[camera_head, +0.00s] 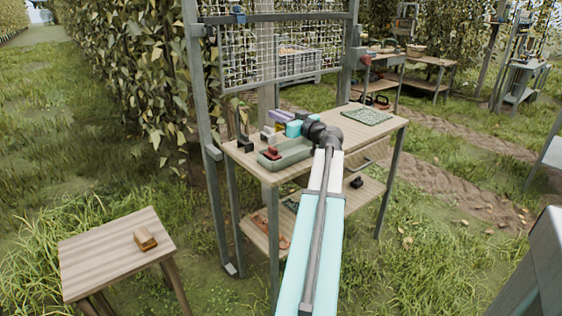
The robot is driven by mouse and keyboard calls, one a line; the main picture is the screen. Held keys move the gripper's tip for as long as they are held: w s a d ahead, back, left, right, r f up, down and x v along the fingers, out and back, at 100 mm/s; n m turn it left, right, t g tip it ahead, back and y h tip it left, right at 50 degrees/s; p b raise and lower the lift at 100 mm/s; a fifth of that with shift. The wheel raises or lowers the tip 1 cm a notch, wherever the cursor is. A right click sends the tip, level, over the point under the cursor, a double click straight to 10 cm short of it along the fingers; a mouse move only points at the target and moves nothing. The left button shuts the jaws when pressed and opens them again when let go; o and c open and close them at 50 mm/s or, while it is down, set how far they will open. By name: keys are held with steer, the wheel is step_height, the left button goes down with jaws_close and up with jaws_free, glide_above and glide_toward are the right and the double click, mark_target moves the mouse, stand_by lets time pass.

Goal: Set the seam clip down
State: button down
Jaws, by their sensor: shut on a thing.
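My arm reaches from the bottom of the head view to the wooden workbench (374,137). Its dark wrist and light blue end section lie over the back left part of the bench. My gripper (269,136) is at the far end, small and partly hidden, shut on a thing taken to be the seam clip. The clip's shape cannot be made out clearly. The gripper is close above the far side of a grey-green tray (292,160); I cannot tell whether the clip touches anything.
A small dark red thing (272,153) is at the tray's left end. A green mat (367,116) lies at the bench's right. Posts and a mesh panel (290,50) stand behind. A wooden block (145,240) sits on a low table (100,252) at left. Bare benchtop shows at right.

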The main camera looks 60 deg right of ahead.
steer(key=shift+s+d+r+h, duration=0.3)
steer(key=shift+s+d, duration=0.5)
steer(key=shift+d, duration=0.1)
steer(key=shift+w+a, duration=0.1)
steer(key=shift+f, duration=0.4)
glide_above(283, 153)
steer(key=shift+f, duration=2.75)
steer(key=shift+f, duration=1.9)
steer(key=shift+f+b, duration=0.15)
steer(key=shift+b, duration=0.3)
steer(key=c, duration=1.8)
jaws_free()
